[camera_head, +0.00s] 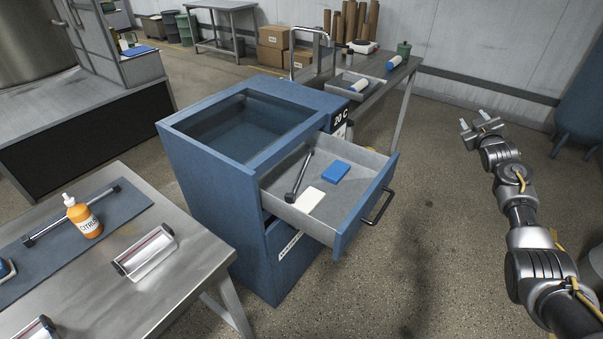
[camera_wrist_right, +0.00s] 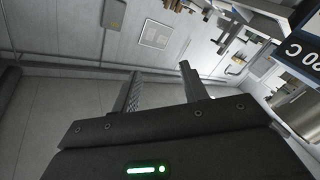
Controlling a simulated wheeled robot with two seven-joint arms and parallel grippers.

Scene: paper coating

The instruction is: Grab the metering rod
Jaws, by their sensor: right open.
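A metering rod (camera_head: 299,176), dark with thicker ends, lies in the open drawer (camera_head: 366,197) of the blue cabinet in the head view. It rests slantwise on the drawer's grey floor, beside a blue block and a white card. A similar rod (camera_head: 71,216) lies on the dark mat on the steel table at the left. My right gripper (camera_head: 474,124) is open and empty, raised well to the right of the drawer. In the right wrist view its fingers (camera_wrist_right: 163,88) stand apart with nothing between them. My left gripper is not in view.
The blue cabinet (camera_head: 212,190) stands mid-view, its drawer with a black handle (camera_head: 378,207) jutting right. A workbench (camera_head: 388,78) stands behind. The floor between drawer and right arm is clear.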

